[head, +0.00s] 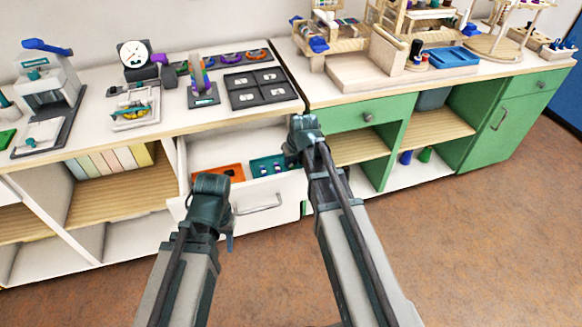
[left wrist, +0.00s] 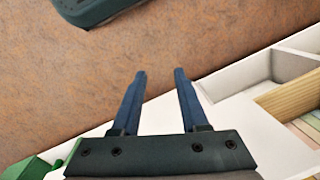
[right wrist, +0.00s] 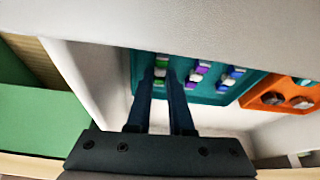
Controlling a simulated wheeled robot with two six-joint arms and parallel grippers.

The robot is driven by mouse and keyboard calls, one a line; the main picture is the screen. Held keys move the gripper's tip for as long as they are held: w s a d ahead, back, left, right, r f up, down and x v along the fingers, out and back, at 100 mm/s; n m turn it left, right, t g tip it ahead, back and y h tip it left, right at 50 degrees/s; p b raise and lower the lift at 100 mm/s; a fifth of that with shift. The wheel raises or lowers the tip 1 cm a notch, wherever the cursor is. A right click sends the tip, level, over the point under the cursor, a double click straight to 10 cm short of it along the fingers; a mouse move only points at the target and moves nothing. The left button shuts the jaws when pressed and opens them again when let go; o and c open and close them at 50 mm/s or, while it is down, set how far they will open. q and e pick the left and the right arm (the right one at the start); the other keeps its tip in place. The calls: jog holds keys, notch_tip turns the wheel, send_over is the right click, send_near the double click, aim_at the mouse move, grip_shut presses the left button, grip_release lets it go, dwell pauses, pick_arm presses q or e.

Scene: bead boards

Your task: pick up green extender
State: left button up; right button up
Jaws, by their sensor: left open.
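The green extender (right wrist: 160,71), a small green and white piece, shows in the right wrist view in a teal tray (right wrist: 205,97), in a row with purple and blue pieces. The tray (head: 256,166) lies in the open white drawer. My right gripper (right wrist: 161,75) reaches into the drawer with its fingertips on either side of the green extender. Its fingers are fairly close together, but I cannot tell whether they touch the piece. My left gripper (left wrist: 160,72) is open and empty, in front of the drawer; in the head view it (head: 210,190) is at the left.
An orange tray (head: 218,173) lies beside the teal one in the drawer. The drawer front (head: 275,196) stands out from the white cabinet. The countertop (head: 178,112) above holds several devices. Green cabinets (head: 482,140) stand to the right. The floor (head: 440,230) in front is clear.

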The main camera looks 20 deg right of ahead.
aim_at(291, 165)
grip_shut()
notch_tip(291, 165, up, 10)
jog(key=p, duration=1)
dwell(1.0)
